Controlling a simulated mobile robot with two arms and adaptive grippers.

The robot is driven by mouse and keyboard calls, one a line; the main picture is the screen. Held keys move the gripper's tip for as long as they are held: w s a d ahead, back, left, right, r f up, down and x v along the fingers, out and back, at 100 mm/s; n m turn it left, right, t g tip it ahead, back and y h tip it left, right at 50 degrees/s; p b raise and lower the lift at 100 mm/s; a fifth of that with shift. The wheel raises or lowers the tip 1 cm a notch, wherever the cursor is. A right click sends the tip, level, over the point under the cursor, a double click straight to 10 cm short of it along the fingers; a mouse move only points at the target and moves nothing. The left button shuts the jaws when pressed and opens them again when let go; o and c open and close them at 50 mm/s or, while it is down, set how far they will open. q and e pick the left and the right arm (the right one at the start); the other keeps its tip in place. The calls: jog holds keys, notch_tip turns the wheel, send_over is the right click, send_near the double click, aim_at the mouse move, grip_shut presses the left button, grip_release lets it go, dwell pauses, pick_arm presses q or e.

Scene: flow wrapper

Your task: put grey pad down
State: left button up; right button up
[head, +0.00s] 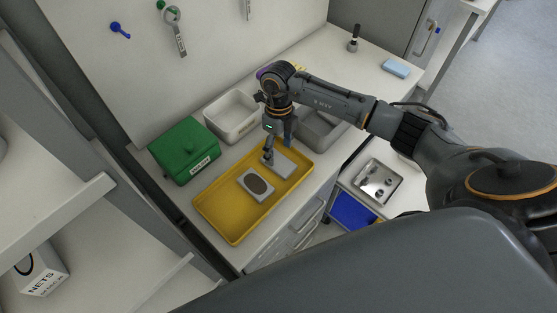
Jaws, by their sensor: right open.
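A plain light-grey pad (285,166) lies in the upper right part of a yellow tray (226,227). A second light block with a dark oval (257,185) on its top lies in the middle of the same tray. My right gripper (270,157) points down at the left end of the plain grey pad. It is open, and its fingers partly hide that end. I cannot tell whether the fingers touch the pad. My left gripper is not in view.
A green box (184,151), a white bin (232,116) and a grey bin (318,130) stand behind the tray. A metal tray (377,182) and a blue tray (352,211) sit lower right. Shelving (60,218) stands at left.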

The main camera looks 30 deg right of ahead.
aim_at(279, 162)
jog(key=shift+s+a+f+p, duration=0.1)
jog(key=shift+f+p, duration=0.1)
jog(key=shift+f, duration=0.7)
jog(key=shift+s+a+f+p, duration=0.1)
jog(key=shift+f+p, duration=0.1)
jog(key=shift+f, duration=0.7)
jog(key=shift+d, duration=0.1)
jog(key=c, duration=0.7)
jog(key=shift+r, duration=0.15)
